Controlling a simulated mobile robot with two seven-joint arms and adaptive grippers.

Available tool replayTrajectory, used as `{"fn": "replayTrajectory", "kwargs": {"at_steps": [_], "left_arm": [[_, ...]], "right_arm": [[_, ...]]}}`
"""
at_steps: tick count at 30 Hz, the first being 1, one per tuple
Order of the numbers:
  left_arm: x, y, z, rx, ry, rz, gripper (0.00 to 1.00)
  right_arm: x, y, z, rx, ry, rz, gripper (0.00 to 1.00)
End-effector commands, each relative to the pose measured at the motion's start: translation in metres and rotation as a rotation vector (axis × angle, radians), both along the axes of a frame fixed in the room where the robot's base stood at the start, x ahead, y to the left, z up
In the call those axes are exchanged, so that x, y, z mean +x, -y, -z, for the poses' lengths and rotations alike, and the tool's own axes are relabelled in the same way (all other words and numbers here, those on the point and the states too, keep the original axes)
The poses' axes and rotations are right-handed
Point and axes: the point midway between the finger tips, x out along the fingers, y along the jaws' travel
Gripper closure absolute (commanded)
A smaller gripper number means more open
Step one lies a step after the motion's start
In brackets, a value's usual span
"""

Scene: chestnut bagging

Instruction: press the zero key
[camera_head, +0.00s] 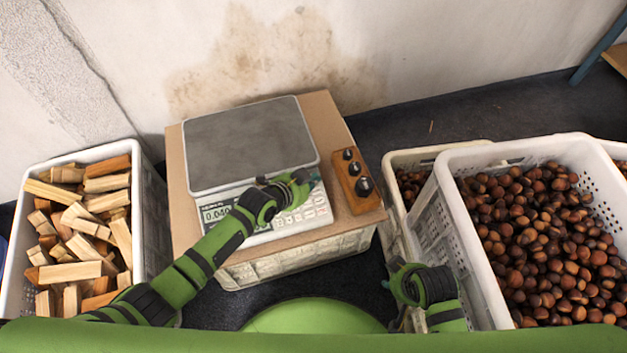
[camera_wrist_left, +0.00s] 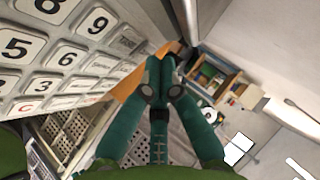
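The scale (camera_head: 250,150) stands on a brown board on a crate, its grey pan empty. Its lit display (camera_head: 216,213) seems to read about 0.040. My left gripper (camera_head: 308,178) is over the right part of the keypad (camera_head: 318,208), covering some keys. In the left wrist view the keypad (camera_wrist_left: 66,57) fills the upper left, with 5, 6, 8, 9, 3 and a red C legible; I cannot make out the zero key. The teal fingers (camera_wrist_left: 162,75) are together and empty, apart from the keys in that picture; contact is unclear. My right gripper (camera_head: 398,303) is low, right of centre, its fingers mostly hidden.
A wooden block with dark weights (camera_head: 356,180) sits right of the scale, close to my left gripper. A crate of firewood (camera_head: 150,215) stands at left. A white crate of chestnuts (camera_head: 462,225) stands at right, beside another crate (camera_head: 398,160). The wall is behind.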

Motion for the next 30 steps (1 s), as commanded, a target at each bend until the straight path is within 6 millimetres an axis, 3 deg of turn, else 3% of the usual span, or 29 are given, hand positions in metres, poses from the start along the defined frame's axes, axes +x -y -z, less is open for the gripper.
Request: {"fn": "replayTrajectory", "kwargs": {"at_steps": [30], "left_arm": [[0.0021,-0.0007,0.006,0.0,0.0,0.0,1.0]], "right_arm": [[-0.0004,-0.0002,0.0061,0.0,-0.001,0.001,0.6]]}}
